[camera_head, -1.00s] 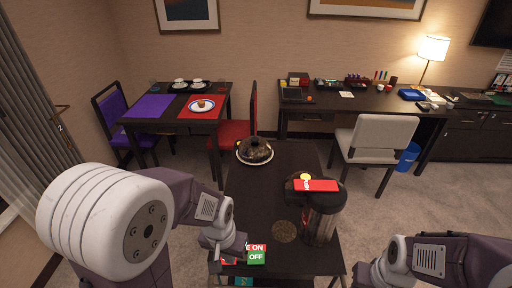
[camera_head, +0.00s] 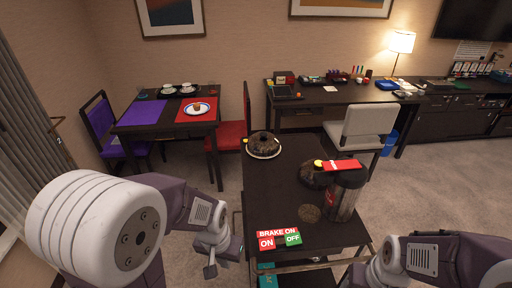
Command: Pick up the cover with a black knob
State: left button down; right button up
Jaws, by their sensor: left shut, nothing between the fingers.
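A dark rounded cover with a black knob (camera_head: 263,145) sits on a white plate at the far left end of the black cart top (camera_head: 283,190). It looks like a glossy dome, and its fine detail is too small to tell. My left gripper (camera_head: 210,270) is shut and empty, pointing down just left of the cart's near end, well short of the cover and apart from it. My right arm shows at the lower right, but its fingers are out of the picture.
A red chair (camera_head: 231,135) stands behind left; a grey chair (camera_head: 357,127) stands back right.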

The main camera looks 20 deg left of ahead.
aim_at(261, 144)
jog(key=j+z, duration=0.1)
jog(key=j, duration=0.45)
jog(key=k+j+z, duration=0.15)
jog(key=j, duration=0.45)
jog(key=j+z, duration=0.1)
jog(key=j, duration=0.45)
jog(key=k+j+z, duration=0.15)
jog(key=j, duration=0.4)
jog(key=i+j+z, duration=0.1)
jog(key=j, duration=0.25)
jog(key=i+j, duration=0.3)
jog(key=i+j+z, duration=0.15)
jog(key=j, duration=0.25)
jog(key=i+j+z, duration=0.1)
jog(key=j, duration=0.3)
jog(key=i+j+z, duration=0.1)
jog(key=i+j, duration=0.15)
jog(key=j, duration=0.15)
jog(key=i+j, duration=0.15)
jog(key=j, duration=0.25)
jog(key=i+j+z, duration=0.1)
jog(key=j, duration=0.25)
jog(key=i+j+z, duration=0.15)
jog(key=i+j, duration=0.1)
jog(key=j, duration=0.1)
